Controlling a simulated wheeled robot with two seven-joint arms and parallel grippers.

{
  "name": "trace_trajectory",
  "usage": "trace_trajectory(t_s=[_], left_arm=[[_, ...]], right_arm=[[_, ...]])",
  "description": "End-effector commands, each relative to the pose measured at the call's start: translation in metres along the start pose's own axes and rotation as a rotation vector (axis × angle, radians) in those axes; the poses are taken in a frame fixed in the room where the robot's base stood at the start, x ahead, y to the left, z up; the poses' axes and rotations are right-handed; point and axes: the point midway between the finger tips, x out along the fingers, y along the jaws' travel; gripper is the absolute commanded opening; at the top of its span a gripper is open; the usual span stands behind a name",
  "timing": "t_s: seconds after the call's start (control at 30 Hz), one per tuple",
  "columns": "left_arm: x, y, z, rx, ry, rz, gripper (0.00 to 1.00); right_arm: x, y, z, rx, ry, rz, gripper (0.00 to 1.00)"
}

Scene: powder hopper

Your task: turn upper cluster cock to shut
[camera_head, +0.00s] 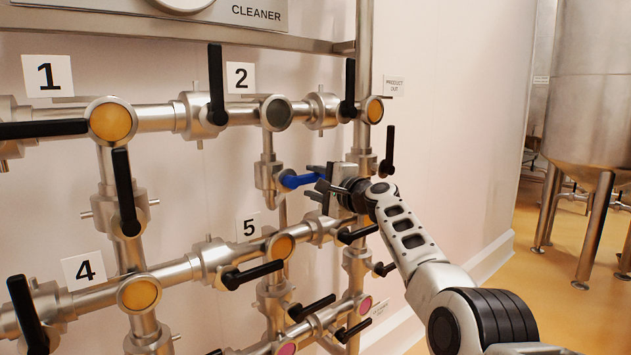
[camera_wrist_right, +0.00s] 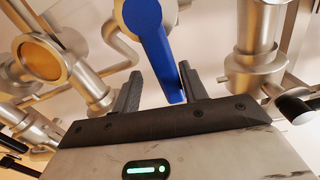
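A blue lever handle (camera_head: 299,181) sits on a steel valve body (camera_head: 268,177) below the sight glass near label 2. It points to the right, toward my right gripper (camera_head: 318,183). In the right wrist view the blue handle (camera_wrist_right: 156,45) reaches down between the two dark fingers of the right gripper (camera_wrist_right: 160,82). The fingers stand apart, with a gap left of the handle's end; the handle is close to the right finger, and I cannot tell whether they touch. My left gripper is not in view.
Black levers surround the spot: one upright near label 2 (camera_head: 216,85), one at the product-out pipe (camera_head: 348,88), one right of my gripper (camera_head: 389,152). Steel pipes with round sight glasses (camera_head: 110,121) cover the wall. Floor at right (camera_head: 530,300) is open before a tank (camera_head: 595,90).

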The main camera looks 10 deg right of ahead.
Motion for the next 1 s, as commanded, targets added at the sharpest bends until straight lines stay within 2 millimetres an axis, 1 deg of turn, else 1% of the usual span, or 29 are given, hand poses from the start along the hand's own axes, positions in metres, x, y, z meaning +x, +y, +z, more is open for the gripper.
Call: trace_trajectory(t_s=[0.27,0.43,0.57,0.77,1.0], left_arm=[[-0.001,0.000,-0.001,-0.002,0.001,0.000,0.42],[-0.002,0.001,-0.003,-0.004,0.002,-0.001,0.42],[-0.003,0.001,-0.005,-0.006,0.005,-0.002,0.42],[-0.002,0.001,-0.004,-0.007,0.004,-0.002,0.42],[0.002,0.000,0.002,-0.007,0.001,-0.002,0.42]], right_arm=[[-0.005,-0.001,-0.003,-0.004,0.005,-0.004,0.42],[-0.017,-0.003,-0.004,-0.006,0.006,-0.007,0.42],[-0.029,-0.002,-0.001,-0.006,0.005,-0.004,0.42],[-0.057,-0.001,-0.001,-0.006,0.004,-0.003,0.42],[-0.101,0.001,-0.001,-0.003,0.004,-0.003,0.42]])
